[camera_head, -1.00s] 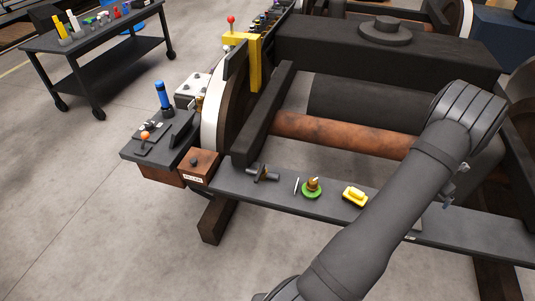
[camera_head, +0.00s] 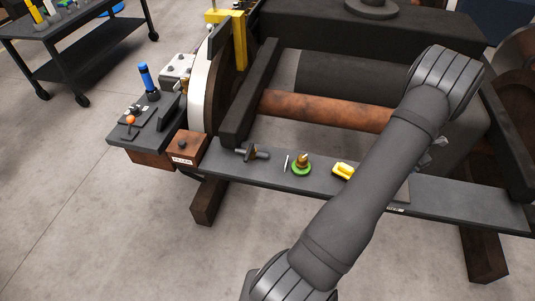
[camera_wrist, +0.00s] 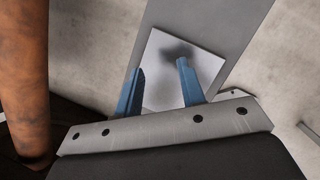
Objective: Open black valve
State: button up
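A black valve (camera_head: 252,153) with a T-shaped handle sits at the left end of the long grey shelf (camera_head: 455,205), in the head view. My gripper shows in the wrist view (camera_wrist: 160,66) with two blue fingers apart and nothing between them. It is over a pale square plate (camera_wrist: 205,66) on a grey strip, with a dark shadow on the plate. In the head view my arm hides most of the gripper, which is well to the right of the valve. The valve is not in the wrist view.
A green round valve (camera_head: 301,168) and a yellow handle (camera_head: 343,171) sit along the shelf between the black valve and my arm. A brown box (camera_head: 187,146) and a control panel with a blue lever (camera_head: 148,81) stand left. A rusty axle (camera_head: 325,110) runs behind.

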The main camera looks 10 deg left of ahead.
jog(key=a+m, duration=0.1)
jog(key=a, duration=0.2)
jog(key=a+f+m+y, duration=0.1)
jog(key=a, duration=0.2)
jog(key=a+m+y, duration=0.1)
jog(key=a+m, duration=0.1)
jog(key=shift+s+a+f+g, duration=0.2)
jog(key=shift+s+a+g, duration=0.2)
grip_shut()
jog(key=a+m+y, duration=0.1)
jog(key=a+m, duration=0.2)
jog(key=a, duration=0.2)
jog(key=s+a+m+y, duration=0.1)
jog(key=a+m, duration=0.1)
jog(key=a, duration=0.3)
jog(key=a+m+g+y, duration=0.1)
jog(key=a+m+y, duration=0.1)
jog(key=a, duration=0.3)
jog(key=shift+s+a+f+m, duration=0.25)
jog(key=shift+s+a+m, duration=0.05)
jog(key=shift+m, duration=0.5)
jog(key=s+a+r+m+y, duration=0.1)
jog(key=a+r+m+y, duration=0.1)
jog(key=a+m, duration=0.4)
jog(key=s+a+r+m+g+y, duration=0.1)
jog(key=a+m, duration=0.5)
jog(key=a, duration=0.8)
jog(key=shift+s+r+y, duration=0.55)
jog(key=shift+s+y, duration=0.15)
jog(key=shift+y, duration=0.7)
